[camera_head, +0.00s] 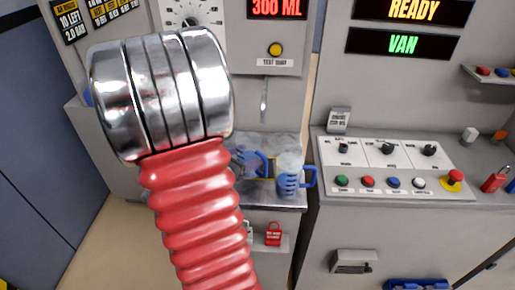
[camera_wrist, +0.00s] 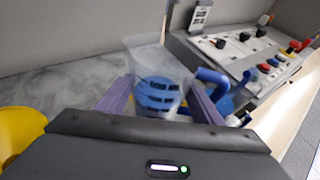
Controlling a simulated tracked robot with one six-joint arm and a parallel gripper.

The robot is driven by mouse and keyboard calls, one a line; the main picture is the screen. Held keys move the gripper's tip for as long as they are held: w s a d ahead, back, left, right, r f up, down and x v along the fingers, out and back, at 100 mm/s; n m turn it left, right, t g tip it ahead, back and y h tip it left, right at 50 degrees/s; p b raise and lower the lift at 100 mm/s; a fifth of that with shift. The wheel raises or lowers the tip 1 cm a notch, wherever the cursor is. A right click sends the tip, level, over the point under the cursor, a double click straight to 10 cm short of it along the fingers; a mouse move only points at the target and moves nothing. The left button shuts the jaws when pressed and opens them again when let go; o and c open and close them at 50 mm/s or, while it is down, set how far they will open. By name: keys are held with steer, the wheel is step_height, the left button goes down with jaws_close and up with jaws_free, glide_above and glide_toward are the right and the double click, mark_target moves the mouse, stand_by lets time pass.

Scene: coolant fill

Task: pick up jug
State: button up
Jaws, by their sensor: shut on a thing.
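The jug (camera_wrist: 157,62) is translucent with a blue liquid or band showing low on its side and a blue handle (camera_wrist: 213,82) on the right. It stands between the two purple-grey fingers of my gripper (camera_wrist: 160,105) in the wrist view. The fingers are shut on its sides. In the head view a jug with a blue handle (camera_head: 289,180) is on the grey worktop, upright. Another blue shape (camera_head: 252,162) is just left of it, partly hidden behind my red arm; I cannot tell what it is. My gripper is not clear there.
The dispenser with a red 300 ML display (camera_head: 277,8) and a yellow button stands behind the worktop (camera_head: 270,145). A control panel (camera_head: 390,160) with knobs and coloured buttons is on the right. A yellow object (camera_wrist: 18,132) is at the left of the wrist view.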

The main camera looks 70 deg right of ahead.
steer(key=w+a, duration=0.4)
steer(key=a, duration=0.6)
steer(key=shift+w, duration=0.25)
steer(key=shift+a, duration=0.1)
